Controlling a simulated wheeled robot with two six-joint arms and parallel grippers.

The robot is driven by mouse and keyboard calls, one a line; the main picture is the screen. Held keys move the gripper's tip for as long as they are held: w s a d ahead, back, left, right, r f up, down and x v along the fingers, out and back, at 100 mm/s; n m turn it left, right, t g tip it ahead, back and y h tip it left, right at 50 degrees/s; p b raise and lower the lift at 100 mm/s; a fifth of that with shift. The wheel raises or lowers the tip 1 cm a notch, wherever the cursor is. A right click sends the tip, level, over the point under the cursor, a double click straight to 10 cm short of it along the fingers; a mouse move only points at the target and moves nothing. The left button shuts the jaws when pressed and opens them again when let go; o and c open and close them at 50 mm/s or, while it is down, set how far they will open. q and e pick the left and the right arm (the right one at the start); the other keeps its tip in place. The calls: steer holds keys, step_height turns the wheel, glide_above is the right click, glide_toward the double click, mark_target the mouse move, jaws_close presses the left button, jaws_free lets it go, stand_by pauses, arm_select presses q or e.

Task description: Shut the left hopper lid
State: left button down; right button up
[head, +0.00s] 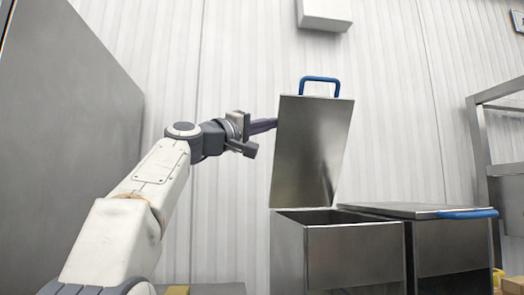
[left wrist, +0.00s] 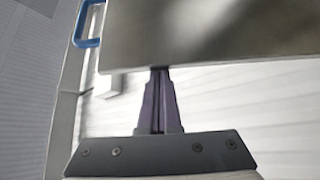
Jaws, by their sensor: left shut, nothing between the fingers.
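The left hopper (head: 335,258) is a steel bin with its lid (head: 312,140) raised, leaning slightly back from upright. A blue handle (head: 320,80) is on the lid's top edge. My left gripper (head: 265,126) is to the left of the lid at about its upper part, its tips at or just behind the lid's left edge. In the left wrist view the shut purple fingers (left wrist: 160,105) point at the lid (left wrist: 215,30), and their tips meet its edge; I cannot tell whether they touch. The blue handle (left wrist: 85,25) is at upper left there. My right gripper is not in view.
The right hopper (head: 450,255) stands beside the left one, its lid (head: 410,210) shut with a blue handle (head: 467,213) at its right end. A grey panel (head: 65,120) fills the left side. A steel frame (head: 485,150) stands at the right.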

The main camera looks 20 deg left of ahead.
arm_select(q)
steer(key=s+d+f+m+h+b, duration=0.2)
steer(key=s+f+b, duration=0.3)
steer(key=f+b, duration=0.5)
steer(key=s+d+f+m+h+b, duration=0.2)
steer(key=f+b, duration=0.8)
steer(key=b, duration=0.8)
steer(key=s+d+m, duration=0.1)
steer(key=s+m, duration=0.1)
steer(key=s, duration=0.1)
steer(key=shift+s+f, duration=0.35)
steer(key=shift+s, duration=0.05)
steer(key=shift+w+f, duration=0.15)
step_height(320, 180, up, 5)
steer(key=p, duration=0.4)
steer(key=s+a+f+b, duration=0.4)
steer(key=a+f+b, duration=0.2)
steer(key=a, duration=0.1)
steer(key=shift+a, duration=0.2)
